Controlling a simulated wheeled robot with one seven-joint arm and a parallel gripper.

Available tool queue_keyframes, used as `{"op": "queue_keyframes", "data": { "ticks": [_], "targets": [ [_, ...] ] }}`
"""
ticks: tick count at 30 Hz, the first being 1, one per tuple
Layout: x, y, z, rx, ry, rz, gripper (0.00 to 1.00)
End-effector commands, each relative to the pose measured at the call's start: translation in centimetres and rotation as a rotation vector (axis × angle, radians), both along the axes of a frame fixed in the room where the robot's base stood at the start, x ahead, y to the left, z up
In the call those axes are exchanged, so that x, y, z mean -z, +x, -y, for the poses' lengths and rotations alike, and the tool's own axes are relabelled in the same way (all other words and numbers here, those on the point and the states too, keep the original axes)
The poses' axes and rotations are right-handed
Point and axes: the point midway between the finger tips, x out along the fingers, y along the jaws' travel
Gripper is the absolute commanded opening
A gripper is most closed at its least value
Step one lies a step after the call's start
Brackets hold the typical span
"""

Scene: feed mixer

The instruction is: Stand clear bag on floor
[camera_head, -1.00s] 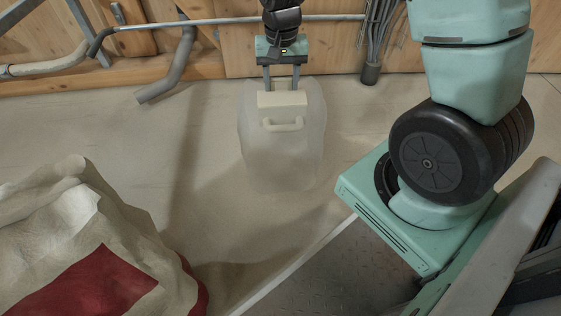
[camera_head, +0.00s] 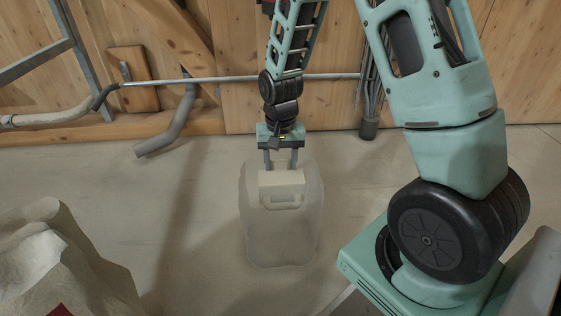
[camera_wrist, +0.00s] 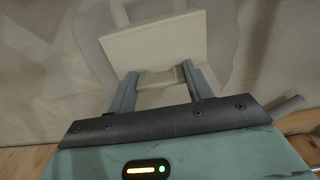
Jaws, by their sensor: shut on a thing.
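The clear bag (camera_head: 283,235) is translucent, with a cream top block and a cream handle. It hangs or stands upright in the middle of the head view, over the pale floor (camera_head: 190,225); I cannot tell whether its bottom touches the floor. My gripper (camera_head: 281,165) is above it, pointing down, with its two fingers at the cream block, shut on the bag's top. In the wrist view the fingers (camera_wrist: 160,82) reach to the cream block (camera_wrist: 155,45), and the bag's clear body (camera_wrist: 225,30) spreads around it.
A large white and red sack (camera_head: 60,265) stands at the lower left. A grey pipe (camera_head: 170,125) juts from the wooden wall (camera_head: 230,60) at the back. Cables (camera_head: 370,100) run down the wall into a floor fitting at right. The floor left of the bag is clear.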

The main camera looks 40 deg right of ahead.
Motion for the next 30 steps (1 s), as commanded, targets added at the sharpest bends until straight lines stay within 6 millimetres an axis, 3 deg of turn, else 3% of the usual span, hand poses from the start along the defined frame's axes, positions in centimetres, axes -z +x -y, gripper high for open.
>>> {"op": "queue_keyframes", "data": {
  "ticks": [2, 3, 5, 6, 16, 30],
  "targets": [
    [0.3, 0.0, 0.0, 0.0, 0.001, -0.001, 0.27],
    [0.3, 0.0, 0.0, 0.0, 0.001, -0.001, 0.53],
    [0.3, 0.0, 0.0, 0.0, 0.0, 0.0, 0.7],
    [0.3, 0.0, 0.0, 0.0, 0.0, 0.0, 0.72],
    [-0.2, 0.0, 0.0, 0.0, 0.0, 0.001, 0.72],
    [-9.4, 0.0, 0.0, 0.0, 0.0, 0.001, 0.72]
  ]
}}
